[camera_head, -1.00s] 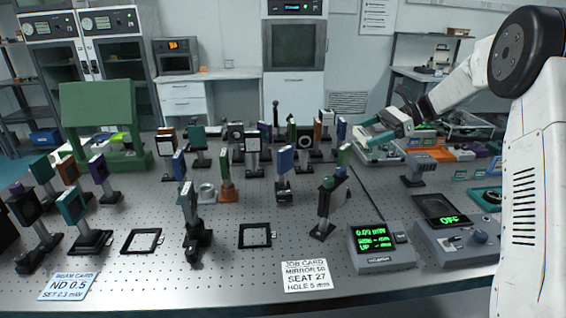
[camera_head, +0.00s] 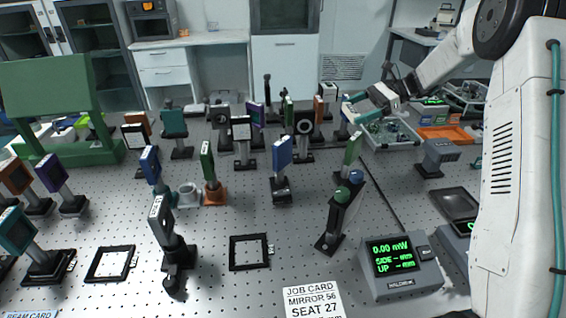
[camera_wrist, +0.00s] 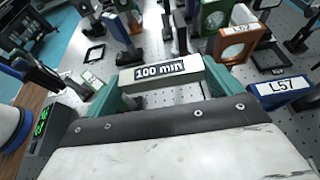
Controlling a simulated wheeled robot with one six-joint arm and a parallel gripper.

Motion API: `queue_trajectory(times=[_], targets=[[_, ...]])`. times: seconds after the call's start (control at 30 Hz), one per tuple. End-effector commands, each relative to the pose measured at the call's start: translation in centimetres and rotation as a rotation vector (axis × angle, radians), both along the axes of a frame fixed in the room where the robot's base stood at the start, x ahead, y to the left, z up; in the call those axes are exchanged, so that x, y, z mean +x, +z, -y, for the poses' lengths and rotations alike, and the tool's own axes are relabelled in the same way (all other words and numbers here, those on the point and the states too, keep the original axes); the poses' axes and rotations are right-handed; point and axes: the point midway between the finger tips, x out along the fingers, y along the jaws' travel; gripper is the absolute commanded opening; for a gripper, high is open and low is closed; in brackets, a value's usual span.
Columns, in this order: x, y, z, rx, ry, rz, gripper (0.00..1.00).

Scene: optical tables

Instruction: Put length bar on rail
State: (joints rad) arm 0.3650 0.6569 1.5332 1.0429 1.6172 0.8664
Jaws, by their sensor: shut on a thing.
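The length bar (camera_wrist: 160,73), a pale grey bar marked "100 mm", lies across my gripper (camera_wrist: 150,92) in the wrist view. The teal fingers are shut on it, one at each end. In the head view my gripper (camera_head: 352,110) is over the far right part of the optical table, above the parts tray, and the bar is too small to make out there. A thin dark strip (camera_head: 383,192) runs along the table right of centre; I cannot tell whether it is the rail.
Several mounted optics stand across the perforated table (camera_head: 225,275). A power meter (camera_head: 398,262) reads 0.00 mW at the front right. A parts tray (camera_head: 390,143) and an orange tray (camera_head: 445,133) are near my arm. Empty black frames (camera_head: 249,252) lie at the front.

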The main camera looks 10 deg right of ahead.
Motion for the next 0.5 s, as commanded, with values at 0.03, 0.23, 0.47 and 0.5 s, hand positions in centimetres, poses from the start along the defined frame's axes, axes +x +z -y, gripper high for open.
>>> queue_trajectory(times=[0.03, 0.23, 0.47, 0.5], targets=[[0.0, -0.5, -0.1, 0.001, 0.001, -0.002, 0.62], [0.0, -2.6, -0.3, 0.0, 0.003, -0.001, 0.62], [-0.1, -8.4, -0.3, 0.002, 0.003, -0.006, 0.62], [-0.1, -9.4, -0.3, 0.002, 0.003, -0.003, 0.62]])
